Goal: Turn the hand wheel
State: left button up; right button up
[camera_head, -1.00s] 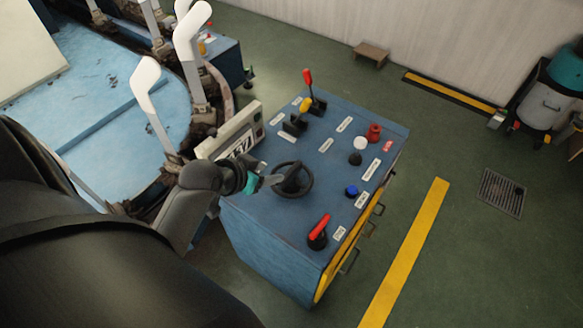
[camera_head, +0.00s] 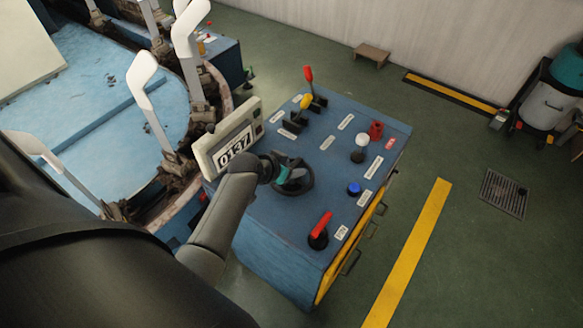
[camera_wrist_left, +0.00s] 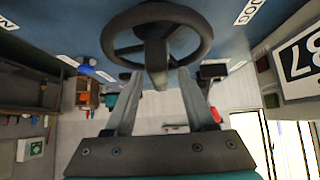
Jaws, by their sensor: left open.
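The dark hand wheel (camera_head: 307,187) is on the top of the blue control console (camera_head: 325,160), near its left edge. In the left wrist view the wheel (camera_wrist_left: 205,35) shows its round rim, spokes and hub. My left gripper (camera_head: 288,178) is over the wheel in the head view, and the arm hides part of the rim. In the wrist view the two fingers of the gripper (camera_wrist_left: 158,76) are apart, one on each side of the wheel's central hub. I cannot tell whether they touch it. My right gripper is not in view.
A red-handled lever (camera_head: 319,232), a blue button (camera_head: 354,188), a yellow-topped lever (camera_head: 300,112) and a white knob (camera_head: 361,140) surround the wheel. White sock forms (camera_head: 146,90) stand at left.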

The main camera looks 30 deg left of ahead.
pick_arm(q)
jog(key=shift+w+f, duration=0.1)
grip_shut()
dwell(0.5)
